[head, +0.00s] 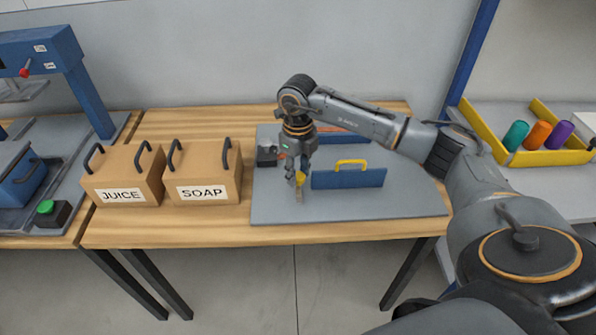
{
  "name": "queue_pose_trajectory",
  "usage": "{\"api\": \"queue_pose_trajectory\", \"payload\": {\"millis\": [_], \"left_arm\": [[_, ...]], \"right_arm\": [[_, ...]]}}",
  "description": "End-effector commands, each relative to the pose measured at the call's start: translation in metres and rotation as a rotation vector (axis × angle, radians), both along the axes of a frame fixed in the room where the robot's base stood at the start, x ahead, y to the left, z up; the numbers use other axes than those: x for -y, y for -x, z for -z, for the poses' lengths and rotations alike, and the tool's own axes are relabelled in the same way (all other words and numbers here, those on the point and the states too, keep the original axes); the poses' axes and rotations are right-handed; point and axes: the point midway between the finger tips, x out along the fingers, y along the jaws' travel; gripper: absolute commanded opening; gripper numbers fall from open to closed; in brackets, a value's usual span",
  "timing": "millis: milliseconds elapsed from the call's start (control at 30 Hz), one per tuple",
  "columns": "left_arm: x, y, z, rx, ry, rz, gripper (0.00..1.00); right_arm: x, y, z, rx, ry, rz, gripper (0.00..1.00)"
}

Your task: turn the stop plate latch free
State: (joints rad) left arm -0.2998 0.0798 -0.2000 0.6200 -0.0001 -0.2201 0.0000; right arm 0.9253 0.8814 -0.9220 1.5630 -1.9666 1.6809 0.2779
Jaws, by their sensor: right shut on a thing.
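The blue stop plate (347,180) stands upright on a grey base board (400,208) on the wooden table. It has a yellow handle on its top edge. My right gripper (299,188) points down at the plate's left end. It is shut on the small yellow latch (300,177), which the fingers mostly hide, so I cannot tell its exact angle. My left gripper is not in view.
Two cardboard boxes with dark handles, JUICE (124,176) and SOAP (203,174), stand left of the board. A dark block (266,154) sits on the board behind the gripper. A yellow tray (570,157) with coloured cylinders is at right. The board's front is clear.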

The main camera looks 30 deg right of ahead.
Motion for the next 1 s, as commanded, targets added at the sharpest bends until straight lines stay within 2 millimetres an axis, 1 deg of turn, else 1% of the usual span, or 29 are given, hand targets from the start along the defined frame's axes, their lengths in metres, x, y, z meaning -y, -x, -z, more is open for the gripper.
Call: {"api": "queue_pose_trajectory", "payload": {"millis": [233,567,600,700,1000], "left_arm": [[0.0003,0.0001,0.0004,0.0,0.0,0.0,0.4],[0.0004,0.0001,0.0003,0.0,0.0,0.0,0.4],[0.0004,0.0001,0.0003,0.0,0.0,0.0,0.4],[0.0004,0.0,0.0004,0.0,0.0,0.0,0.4],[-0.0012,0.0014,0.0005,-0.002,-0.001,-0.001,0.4]], "right_arm": [[0.0004,-0.0003,-0.0006,0.001,0.001,0.031,0.03],[0.0004,-0.0004,-0.0006,0.001,0.001,0.032,0.03],[0.0004,-0.0004,-0.0006,0.001,0.001,0.032,0.41],[0.0004,-0.0004,-0.0006,0.001,0.001,0.032,0.58],[0.0002,-0.0001,-0.0002,0.0,0.0,0.03,0.58]]}}
